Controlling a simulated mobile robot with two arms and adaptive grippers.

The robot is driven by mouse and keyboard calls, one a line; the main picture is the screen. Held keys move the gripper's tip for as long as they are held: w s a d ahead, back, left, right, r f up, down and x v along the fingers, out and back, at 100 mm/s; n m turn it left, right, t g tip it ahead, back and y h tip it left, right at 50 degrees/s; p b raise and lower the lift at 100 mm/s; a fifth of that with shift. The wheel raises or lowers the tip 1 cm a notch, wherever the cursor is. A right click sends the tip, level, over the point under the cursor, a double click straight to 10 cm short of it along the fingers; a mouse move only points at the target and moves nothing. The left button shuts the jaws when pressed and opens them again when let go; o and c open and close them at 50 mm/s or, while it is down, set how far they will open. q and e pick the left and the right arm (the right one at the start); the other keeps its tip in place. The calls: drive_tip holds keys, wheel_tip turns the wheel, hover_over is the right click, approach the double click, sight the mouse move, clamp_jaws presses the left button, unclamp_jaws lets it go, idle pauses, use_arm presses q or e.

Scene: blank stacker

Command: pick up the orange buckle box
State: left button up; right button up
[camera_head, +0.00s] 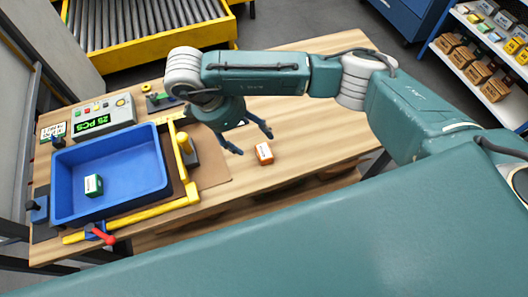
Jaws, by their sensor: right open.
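The orange buckle box (264,153) is a small orange and white box on the bare wooden table top. It sits right of the blue tray, near the table's front edge. My right gripper (254,142) comes in from the right and hangs over the table. Its fingers are spread apart and empty. One fingertip is close to the box on its upper side, the other is to its left. I cannot tell whether any finger touches the box. My left gripper is not in view.
A blue tray (150,142) holding a green box (93,185) stands at the left in a yellow frame (191,192). A control box (104,118) with a green display is behind it. A yellow roller conveyor (150,52) and a shelf rack (458,62) stand beyond. The table right of the orange box is clear.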

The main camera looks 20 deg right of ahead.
drive_tip(key=p, duration=0.1)
hover_over(264, 151)
drive_tip(key=a, duration=0.2)
drive_tip(key=f, duration=0.4)
drive_tip(key=shift+w, duration=0.25)
drive_tip(key=shift+s+d+f+p, duration=0.1)
drive_tip(key=shift+f+p, duration=0.2)
drive_tip(key=x, duration=0.1)
drive_tip(key=p+x, duration=0.1)
drive_tip(key=x, duration=0.1)
drive_tip(key=p+x, duration=0.1)
drive_tip(key=shift+s+f, duration=0.2)
drive_tip(key=shift+f, duration=0.3)
drive_tip(key=shift+w, duration=0.1)
drive_tip(key=c, duration=1.5)
